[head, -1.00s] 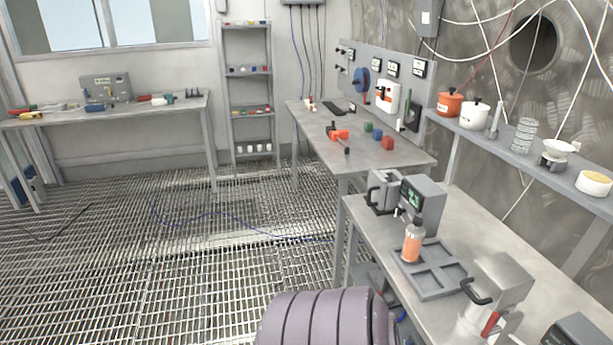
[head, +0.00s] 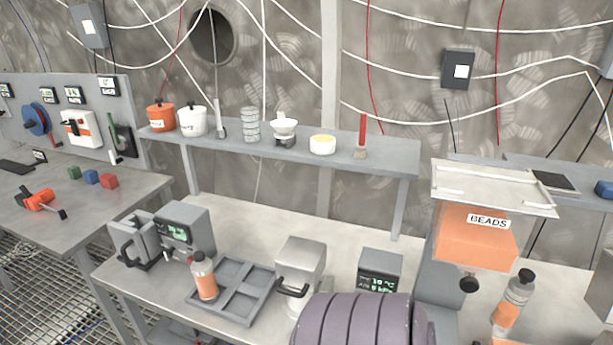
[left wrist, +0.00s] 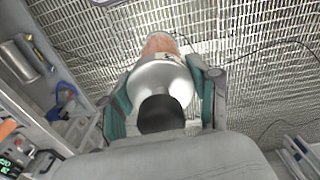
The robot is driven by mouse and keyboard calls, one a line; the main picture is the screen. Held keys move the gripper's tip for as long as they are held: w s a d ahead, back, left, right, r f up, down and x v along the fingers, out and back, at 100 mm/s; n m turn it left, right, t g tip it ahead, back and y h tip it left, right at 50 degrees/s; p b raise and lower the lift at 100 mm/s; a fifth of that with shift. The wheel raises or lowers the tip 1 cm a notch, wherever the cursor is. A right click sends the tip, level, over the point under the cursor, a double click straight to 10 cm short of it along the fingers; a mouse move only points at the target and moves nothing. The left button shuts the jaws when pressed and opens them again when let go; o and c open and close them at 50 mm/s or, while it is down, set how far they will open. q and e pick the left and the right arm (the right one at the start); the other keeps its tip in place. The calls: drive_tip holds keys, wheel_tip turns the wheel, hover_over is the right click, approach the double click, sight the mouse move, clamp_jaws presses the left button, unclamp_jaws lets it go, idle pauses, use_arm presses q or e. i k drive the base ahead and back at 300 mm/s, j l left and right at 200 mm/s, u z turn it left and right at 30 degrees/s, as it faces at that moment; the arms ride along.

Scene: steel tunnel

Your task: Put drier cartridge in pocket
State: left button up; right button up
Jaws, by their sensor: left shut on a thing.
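In the left wrist view my left gripper (left wrist: 160,76) is shut on a drier cartridge (left wrist: 163,82). Its teal finger pads press on both sides. The cartridge has a dark cap, a shiny pale shoulder and an orange far end, and is held over the floor grating. In the head view a grey pocket tray (head: 250,268) lies on the bench. Another orange cartridge (head: 205,280) with a grey top stands in its left front pocket; the other visible pockets look empty. A dark-capped orange cartridge (head: 512,300) is by the bead hopper (head: 470,243). My right gripper is not in view.
A grey device with a green display (head: 187,230) stands left of the tray. A metal box with a black handle (head: 300,266) stands right of it. A shelf (head: 385,160) with pots and jars runs behind. My ribbed purple-grey arm part covers the bench's front middle.

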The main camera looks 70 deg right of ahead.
sight(259, 280)
drive_tip(key=i+z, duration=0.15)
drive_tip(key=z, duration=0.25)
drive_tip(key=i+z, duration=0.15)
drive_tip(key=z, duration=0.3)
drive_tip(key=i+z, duration=0.2)
drive_tip(key=z, duration=0.2)
drive_tip(key=i+j+z, duration=0.1)
drive_tip(key=z, duration=0.35)
drive_tip(key=i+j+z, duration=0.15)
drive_tip(key=z, duration=0.25)
drive_tip(key=i+z, duration=0.15)
drive_tip(key=z, duration=0.3)
drive_tip(key=i+z, duration=0.15)
drive_tip(key=z, duration=0.35)
